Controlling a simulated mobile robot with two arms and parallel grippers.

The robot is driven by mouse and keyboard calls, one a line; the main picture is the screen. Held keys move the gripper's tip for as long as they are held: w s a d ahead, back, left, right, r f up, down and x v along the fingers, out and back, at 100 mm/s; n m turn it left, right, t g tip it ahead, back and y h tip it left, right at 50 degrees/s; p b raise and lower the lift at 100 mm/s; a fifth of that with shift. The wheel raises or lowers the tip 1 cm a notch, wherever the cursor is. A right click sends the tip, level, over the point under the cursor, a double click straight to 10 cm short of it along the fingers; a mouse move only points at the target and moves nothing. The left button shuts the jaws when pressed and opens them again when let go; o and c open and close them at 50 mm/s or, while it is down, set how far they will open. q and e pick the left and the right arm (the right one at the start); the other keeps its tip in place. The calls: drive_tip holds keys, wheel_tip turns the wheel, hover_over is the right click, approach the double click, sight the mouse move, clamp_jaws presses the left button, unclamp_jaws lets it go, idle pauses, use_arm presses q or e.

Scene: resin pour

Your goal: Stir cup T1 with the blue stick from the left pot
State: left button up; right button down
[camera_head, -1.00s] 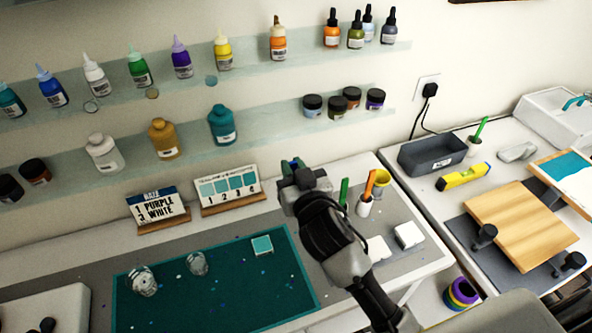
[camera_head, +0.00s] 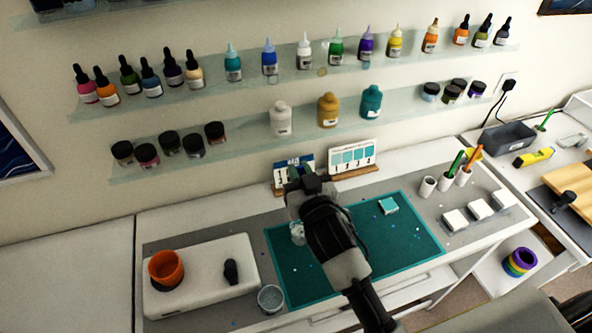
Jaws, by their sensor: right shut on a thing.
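My right gripper (camera_head: 300,183) is above the back left part of the teal mat (camera_head: 390,250), in front of the label cards. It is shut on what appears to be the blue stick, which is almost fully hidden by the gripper. The left white pot (camera_head: 428,186) shows no stick in it. A clear cup (camera_head: 298,233) stands on the mat, partly behind my right arm. Another clear cup (camera_head: 270,298) stands left of the mat near the front edge. No T1 label is readable. My left gripper is not in view.
Two more pots hold a green stick (camera_head: 456,162) and an orange stick (camera_head: 475,152). Bottle shelves (camera_head: 230,97) line the wall.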

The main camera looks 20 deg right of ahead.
drive_tip(key=f+b, duration=0.5)
drive_tip(key=shift+d+f, duration=0.2)
drive_tip(key=shift+d, duration=0.1)
wheel_tip(320, 180, down, 4)
drive_tip(key=b, duration=0.3)
drive_tip(key=shift+r, duration=0.15)
drive_tip(key=shift+f+b, duration=1.15)
drive_tip(key=shift+f, duration=0.35)
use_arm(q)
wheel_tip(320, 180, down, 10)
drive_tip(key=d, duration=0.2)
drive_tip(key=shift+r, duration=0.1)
use_arm(e)
drive_tip(key=shift+d, duration=0.2)
